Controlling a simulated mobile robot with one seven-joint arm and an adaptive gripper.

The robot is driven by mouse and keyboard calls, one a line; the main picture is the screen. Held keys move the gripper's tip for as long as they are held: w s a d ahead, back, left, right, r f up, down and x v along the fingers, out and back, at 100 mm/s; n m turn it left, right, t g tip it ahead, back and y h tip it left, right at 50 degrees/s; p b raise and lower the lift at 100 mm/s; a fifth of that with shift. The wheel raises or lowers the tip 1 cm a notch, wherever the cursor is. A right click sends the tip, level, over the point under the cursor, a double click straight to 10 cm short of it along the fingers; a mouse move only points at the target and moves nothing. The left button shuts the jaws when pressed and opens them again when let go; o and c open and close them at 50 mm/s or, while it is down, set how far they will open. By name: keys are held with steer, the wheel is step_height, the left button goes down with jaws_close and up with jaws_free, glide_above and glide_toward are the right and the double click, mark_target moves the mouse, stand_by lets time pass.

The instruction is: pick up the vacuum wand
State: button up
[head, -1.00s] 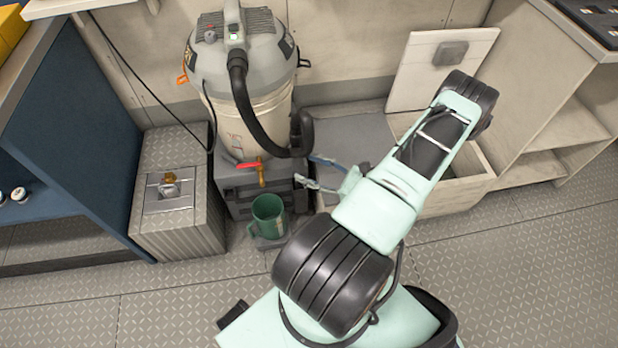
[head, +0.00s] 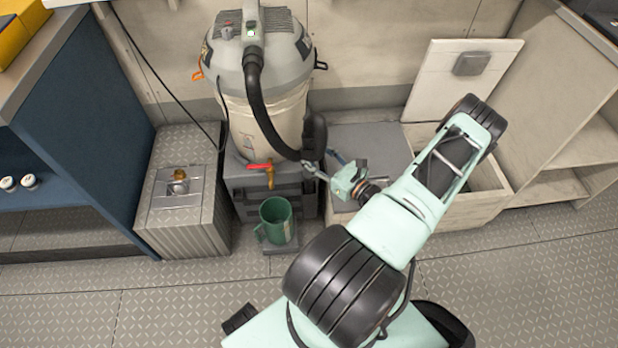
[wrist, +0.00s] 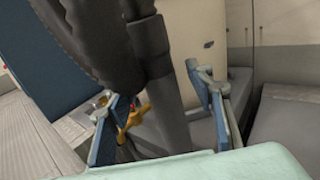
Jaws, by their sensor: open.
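The vacuum wand (head: 315,134) is a dark tube at the end of the black hose, standing roughly upright in front of the vacuum's right side. In the wrist view the wand (wrist: 150,45) runs down between the two fingers, beside the thick ribbed hose (wrist: 85,35). My gripper (head: 322,166) is open at the wand's lower part in the head view. In the wrist view my gripper (wrist: 152,92) has one blue-padded finger on each side of the wand. A gap shows on the right; contact on the left cannot be told.
The grey vacuum (head: 262,75) stands on a dark crate (head: 245,200). A brass tap with a red handle (head: 262,167) and a green jug (head: 275,218) are close by on the left. A metal box (head: 180,225) stands farther left. An open pale bin (head: 480,208) is behind my arm.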

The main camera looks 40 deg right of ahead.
steer(key=shift+w+a, duration=0.15)
steer(key=shift+w, duration=0.85)
steer(key=c, duration=1.3)
steer(key=shift+r, duration=0.15)
step_height(320, 180, up, 28)
steer(key=p, duration=0.8)
steer(key=shift+a, duration=0.1)
